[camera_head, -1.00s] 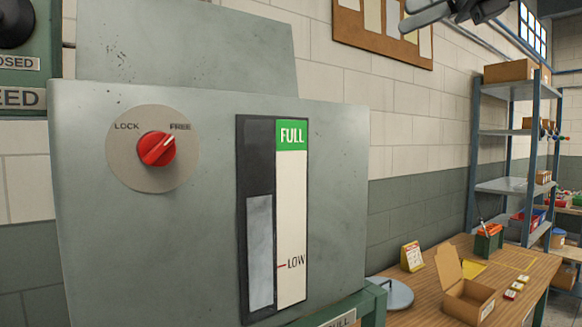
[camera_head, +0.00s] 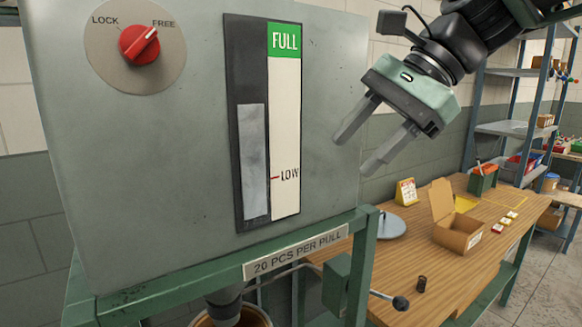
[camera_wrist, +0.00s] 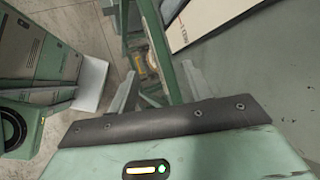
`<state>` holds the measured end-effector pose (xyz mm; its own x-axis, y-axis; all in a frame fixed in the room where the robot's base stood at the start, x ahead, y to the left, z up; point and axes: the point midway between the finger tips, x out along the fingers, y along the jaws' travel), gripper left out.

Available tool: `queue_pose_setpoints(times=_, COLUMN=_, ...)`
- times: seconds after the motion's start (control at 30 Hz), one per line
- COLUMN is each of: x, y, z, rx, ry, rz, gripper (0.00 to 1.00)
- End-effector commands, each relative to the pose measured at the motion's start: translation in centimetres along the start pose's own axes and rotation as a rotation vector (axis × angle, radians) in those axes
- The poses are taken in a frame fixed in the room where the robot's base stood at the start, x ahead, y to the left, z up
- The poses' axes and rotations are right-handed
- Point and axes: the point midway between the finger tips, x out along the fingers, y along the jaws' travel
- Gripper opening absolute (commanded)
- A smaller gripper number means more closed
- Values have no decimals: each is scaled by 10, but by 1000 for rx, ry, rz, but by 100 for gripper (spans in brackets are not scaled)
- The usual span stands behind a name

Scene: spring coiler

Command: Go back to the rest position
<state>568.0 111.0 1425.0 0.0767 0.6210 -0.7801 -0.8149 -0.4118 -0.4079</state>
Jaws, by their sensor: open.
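My gripper (camera_head: 358,146) is in the upper right of the head view, in front of the right side of the grey machine. Its two fingers are apart and point down to the left. Nothing shows between them. In the wrist view, the fingers of my gripper (camera_wrist: 157,88) are also spread, with green frame bars and floor beyond them. The grey machine panel (camera_head: 180,150) carries a red knob (camera_head: 139,45) that points toward FREE. A level gauge (camera_head: 268,120) beside it shows a grey bar reaching above the LOW mark.
A green frame (camera_head: 220,262) labelled "20 PCS PER PULL" holds the panel, with a black-knobbed lever (camera_head: 400,303) at its right. A wooden table (camera_head: 470,265) bears an open carton (camera_head: 458,234), a round grey lid (camera_head: 388,226) and a small dark cylinder (camera_head: 421,284). Shelves (camera_head: 500,128) stand behind.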

Motion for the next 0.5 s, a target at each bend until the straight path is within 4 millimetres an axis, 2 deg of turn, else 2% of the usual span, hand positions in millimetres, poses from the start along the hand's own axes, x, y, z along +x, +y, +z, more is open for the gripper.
queue_pose_setpoints(times=0.03, x=32, y=27, z=-6, rx=-116, ry=31, rz=63, gripper=50)
queue_pose_setpoints(times=0.1, x=68, y=63, z=-13, rx=-312, ry=74, rz=153, gripper=50)
queue_pose_setpoints(times=0.17, x=95, y=97, z=-20, rx=-493, ry=99, rz=236, gripper=50)
queue_pose_setpoints(times=0.2, x=112, y=121, z=-25, rx=-620, ry=108, rz=294, gripper=50)
queue_pose_setpoints(times=0.3, x=144, y=178, z=-37, rx=-940, ry=110, rz=434, gripper=50)
queue_pose_setpoints(times=0.4, x=164, y=226, z=-49, rx=-1227, ry=85, rz=555, gripper=50)
queue_pose_setpoints(times=0.5, x=174, y=259, z=-58, rx=-1439, ry=49, rz=640, gripper=50)
